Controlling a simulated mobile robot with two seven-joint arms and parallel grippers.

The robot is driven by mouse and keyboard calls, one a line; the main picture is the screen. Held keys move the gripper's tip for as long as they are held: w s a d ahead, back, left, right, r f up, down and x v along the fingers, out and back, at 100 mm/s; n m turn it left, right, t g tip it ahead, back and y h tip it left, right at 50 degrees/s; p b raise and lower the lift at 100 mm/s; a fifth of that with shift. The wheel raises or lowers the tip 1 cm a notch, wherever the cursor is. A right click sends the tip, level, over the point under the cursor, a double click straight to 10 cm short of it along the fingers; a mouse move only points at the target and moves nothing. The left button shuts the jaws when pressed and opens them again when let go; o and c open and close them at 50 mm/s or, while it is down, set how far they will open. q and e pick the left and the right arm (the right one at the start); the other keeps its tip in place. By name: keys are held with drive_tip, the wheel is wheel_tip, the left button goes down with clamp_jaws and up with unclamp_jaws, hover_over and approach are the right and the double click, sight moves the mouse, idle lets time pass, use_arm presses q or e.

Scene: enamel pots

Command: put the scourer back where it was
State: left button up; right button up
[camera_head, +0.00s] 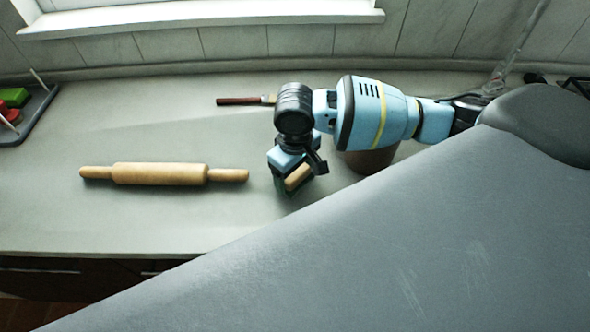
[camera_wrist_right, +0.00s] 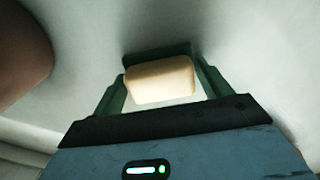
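The scourer (camera_head: 298,177) shows as a small tan block between the fingers of my right gripper (camera_head: 297,183), at the middle of the counter. In the right wrist view the scourer (camera_wrist_right: 160,80) is a pale yellow block that spans the gap between the dark green fingers of my right gripper (camera_wrist_right: 162,75). My right gripper is shut on it and points down at the counter. Whether the scourer touches the counter I cannot tell. My left gripper is not in view.
A wooden rolling pin (camera_head: 160,174) lies left of my right gripper. A red-brown-handled tool (camera_head: 238,101) lies behind it. A brown round object (camera_head: 368,161) is partly hidden by my right arm. A dark tray (camera_head: 37,113) with green and red things is at far left.

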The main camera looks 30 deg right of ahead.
drive_tip(key=o, duration=0.4)
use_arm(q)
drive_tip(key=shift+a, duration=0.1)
use_arm(e)
drive_tip(key=shift+r, duration=0.15)
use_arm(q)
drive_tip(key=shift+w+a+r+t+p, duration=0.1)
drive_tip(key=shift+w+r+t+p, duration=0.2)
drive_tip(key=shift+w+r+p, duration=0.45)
use_arm(e)
wheel_tip(320, 180, up, 12)
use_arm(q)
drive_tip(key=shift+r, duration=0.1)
